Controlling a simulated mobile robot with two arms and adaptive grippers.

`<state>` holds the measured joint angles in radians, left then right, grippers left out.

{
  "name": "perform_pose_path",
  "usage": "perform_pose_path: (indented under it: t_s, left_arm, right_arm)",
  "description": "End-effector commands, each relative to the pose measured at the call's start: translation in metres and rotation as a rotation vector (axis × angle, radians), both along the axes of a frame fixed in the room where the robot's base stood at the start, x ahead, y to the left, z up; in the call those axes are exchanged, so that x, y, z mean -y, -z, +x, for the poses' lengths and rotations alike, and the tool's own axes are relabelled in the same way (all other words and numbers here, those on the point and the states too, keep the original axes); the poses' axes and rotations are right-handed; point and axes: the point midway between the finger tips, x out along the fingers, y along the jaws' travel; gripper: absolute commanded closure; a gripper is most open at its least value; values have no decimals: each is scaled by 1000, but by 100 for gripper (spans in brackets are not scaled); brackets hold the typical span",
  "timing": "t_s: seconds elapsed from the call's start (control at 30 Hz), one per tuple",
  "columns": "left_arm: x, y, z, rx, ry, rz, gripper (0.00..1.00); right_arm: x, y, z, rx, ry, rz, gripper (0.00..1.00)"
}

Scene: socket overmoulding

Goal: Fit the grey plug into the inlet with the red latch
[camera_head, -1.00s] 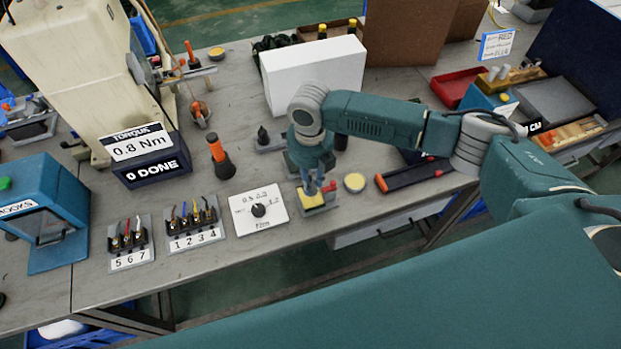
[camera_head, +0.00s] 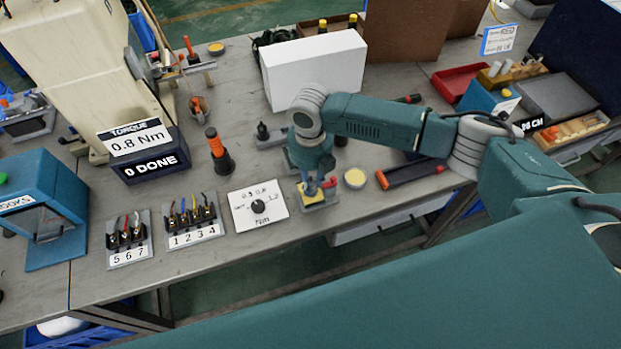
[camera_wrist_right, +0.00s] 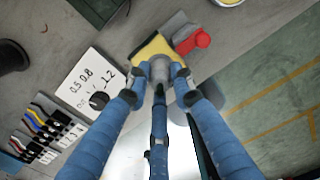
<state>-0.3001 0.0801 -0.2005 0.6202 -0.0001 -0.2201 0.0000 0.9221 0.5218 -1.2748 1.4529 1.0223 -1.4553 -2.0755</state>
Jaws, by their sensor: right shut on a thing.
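My right gripper (camera_wrist_right: 160,85) is shut on the grey plug (camera_wrist_right: 158,68), whose round grey body shows between the blue fingertips. The inlet is a small grey block with a yellow face (camera_wrist_right: 152,47) and a red latch (camera_wrist_right: 192,43) sticking out at its side. The plug is over the yellow face; I cannot tell whether it touches or is inside. In the head view my right gripper (camera_head: 312,183) points down over the same inlet, with the red latch (camera_head: 330,183) on its right. The fingers hide part of the inlet. My left gripper is not in view.
A dial card (camera_head: 258,206) and numbered terminal blocks (camera_head: 195,222) lie left of the inlet. A round yellow-topped pot (camera_head: 355,178) and a black-and-orange tool (camera_head: 412,172) are on its right. A white box (camera_head: 314,70) stands behind. The table's front edge is close.

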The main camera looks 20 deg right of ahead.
Motion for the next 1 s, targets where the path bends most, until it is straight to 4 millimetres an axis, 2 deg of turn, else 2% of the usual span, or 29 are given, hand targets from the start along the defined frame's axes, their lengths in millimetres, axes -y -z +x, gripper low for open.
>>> perform_pose_path:
  t_s: [0.17, 0.2, 0.3, 0.67, 0.77, 1.0]
  left_arm:
    - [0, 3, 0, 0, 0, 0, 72]
    - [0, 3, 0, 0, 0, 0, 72]
    - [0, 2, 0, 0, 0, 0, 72]
    - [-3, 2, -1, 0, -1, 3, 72]
    - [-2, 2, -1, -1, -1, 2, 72]
    - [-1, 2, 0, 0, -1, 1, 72]
  right_arm:
    - [0, 5, 0, 0, 0, 0, 100]
    - [0, 5, 0, 0, 0, 0, 75]
    - [0, 5, 0, 1, 0, 0, 55]
    - [0, 1, 1, 1, 0, 1, 55]
    - [0, -11, 1, 3, 1, 1, 55]
    - [0, -61, 1, 5, -1, 1, 55]
